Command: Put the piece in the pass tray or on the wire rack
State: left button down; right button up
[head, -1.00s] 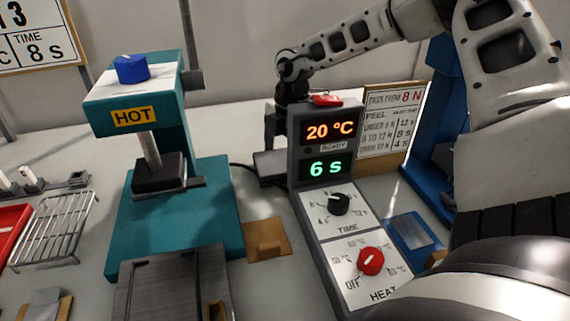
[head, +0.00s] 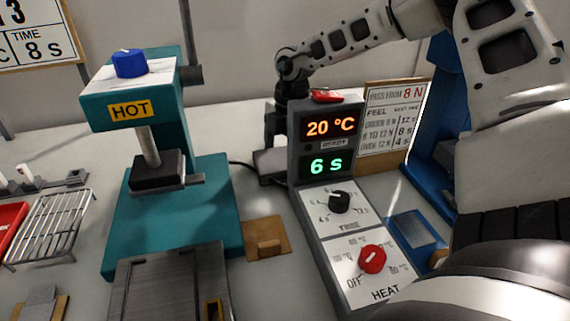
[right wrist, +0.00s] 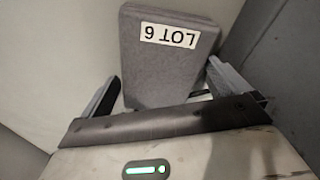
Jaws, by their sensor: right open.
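My right gripper (head: 277,135) is partly hidden behind the grey control box. A grey block-like thing (head: 268,163) is low beside it. In the right wrist view my right gripper (right wrist: 183,100) is open, its fingers on either side of a grey block labelled LOT 6 (right wrist: 165,70). I cannot tell whether they touch it. The wire rack (head: 50,228) stands at the far left and looks empty. A blue tray-like thing with a grey inside (head: 418,231) lies right of the control box; I cannot read a pass label. A small grey piece (head: 40,300) lies at the bottom left. My left gripper is out of view.
The teal press (head: 170,220) with a HOT label stands left of centre. The control box (head: 327,150) reads 20 °C and 6 s. A red tray (head: 10,222) is at the left edge. A brown holder (head: 266,232) and a dark grey plate (head: 165,285) are in front.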

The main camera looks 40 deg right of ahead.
dwell(0.3)
jog(key=c, duration=0.8)
jog(key=shift+r+p, duration=0.5)
jog(key=shift+p, duration=0.35)
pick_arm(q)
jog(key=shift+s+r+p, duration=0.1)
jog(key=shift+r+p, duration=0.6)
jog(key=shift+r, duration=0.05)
pick_arm(e)
jog(key=shift+r, duration=13.75)
